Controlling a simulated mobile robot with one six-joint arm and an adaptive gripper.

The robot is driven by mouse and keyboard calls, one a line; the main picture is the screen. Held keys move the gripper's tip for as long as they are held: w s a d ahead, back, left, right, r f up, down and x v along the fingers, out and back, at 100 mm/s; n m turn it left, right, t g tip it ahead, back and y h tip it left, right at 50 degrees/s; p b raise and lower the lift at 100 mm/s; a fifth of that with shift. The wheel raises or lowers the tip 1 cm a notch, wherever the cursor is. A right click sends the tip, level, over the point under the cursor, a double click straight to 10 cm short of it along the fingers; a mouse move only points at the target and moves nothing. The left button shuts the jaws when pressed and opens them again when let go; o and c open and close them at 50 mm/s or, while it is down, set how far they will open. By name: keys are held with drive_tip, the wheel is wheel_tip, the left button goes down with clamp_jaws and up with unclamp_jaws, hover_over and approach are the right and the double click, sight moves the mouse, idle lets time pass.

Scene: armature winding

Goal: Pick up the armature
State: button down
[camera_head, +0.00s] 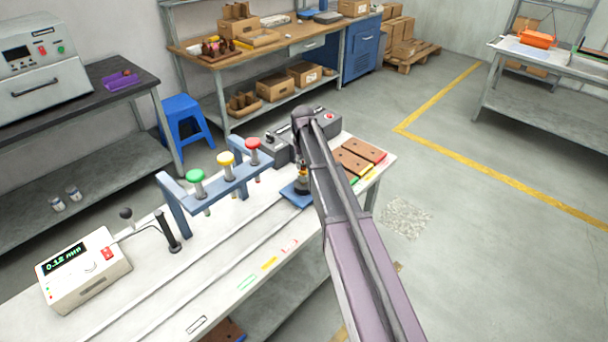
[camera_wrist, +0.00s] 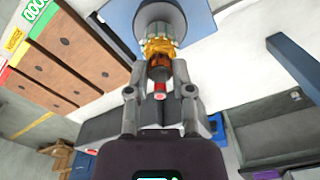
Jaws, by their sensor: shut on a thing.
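In the head view the armature (camera_head: 302,184) is small and partly hidden by my arm. It is at the blue plate (camera_head: 293,195) on the white bench; I cannot tell whether it touches the plate.
A blue rack (camera_head: 222,186) with green, yellow and red knobs stands left of the plate. A meter box (camera_head: 84,268) sits at the bench's near left. A grey machine (camera_head: 318,138) is behind my gripper. Brown boards (camera_head: 352,163) lie to the right. The bench front is mostly clear.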

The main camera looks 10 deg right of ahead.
drive_tip(key=shift+r, duration=0.15)
wheel_tip(320, 180, up, 4)
drive_tip(key=p, duration=0.3)
drive_tip(key=shift+f+p, duration=0.25)
drive_tip(key=shift+p, duration=0.15)
drive_tip(key=s+r+p, duration=0.1)
drive_tip(key=s, duration=1.5)
drive_tip(key=shift+r, duration=0.1)
idle(0.7)
